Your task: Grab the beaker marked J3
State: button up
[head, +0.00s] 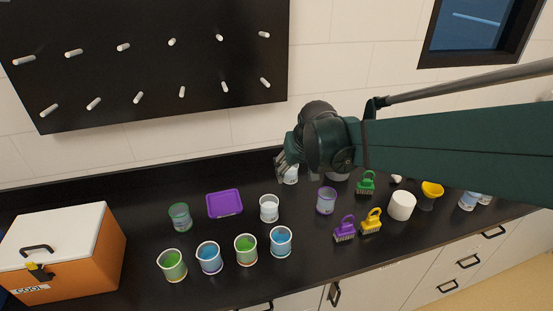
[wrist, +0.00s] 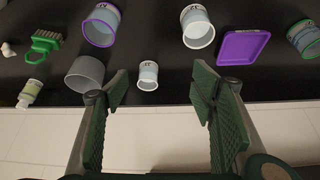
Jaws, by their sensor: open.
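Several beakers stand on the black counter; their printed marks are too small to read surely, so I cannot tell which is J3. A small white-rimmed beaker (head: 291,176) stands at the back by my gripper (head: 283,165). In the wrist view this beaker (wrist: 148,76) shows a dark mark and lies ahead, between the lines of the fingers. A larger white-rimmed beaker (head: 269,208) stands nearer the front; it also shows marked in the wrist view (wrist: 198,30). A purple-rimmed beaker (head: 326,201) is to the right. My gripper (wrist: 160,83) is open and empty, its fingers spread wide.
A grey cup (wrist: 84,74) stands beside the small beaker. A purple tray (head: 225,204) and green-rimmed beaker (head: 180,217) are left. Beakers with green (head: 246,250) and blue (head: 281,242) contents line the front. Brushes (head: 371,222) are right; an orange cooler (head: 70,260) is far left.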

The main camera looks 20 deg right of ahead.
jog(key=w+d+f+p, duration=0.2)
jog(key=w+f, duration=0.2)
jog(key=w, duration=0.5)
jog(key=m+g+p, duration=0.1)
jog(key=p, duration=0.1)
send_near(290, 172)
jog(key=w+d+f, duration=0.1)
jog(key=w+f, duration=0.3)
jog(key=f, duration=0.1)
jog(key=shift+w+d+r, duration=0.1)
jog(key=shift+w+r, duration=0.05)
jog(key=shift+r, duration=0.05)
jog(key=shift+f, duration=0.15)
jog(key=shift+x, duration=1.15)
jog(key=shift+b+x, duration=0.35)
jog(key=shift+x, duration=2.25)
jog(key=shift+d, duration=0.1)
jog(key=c, duration=1.1)
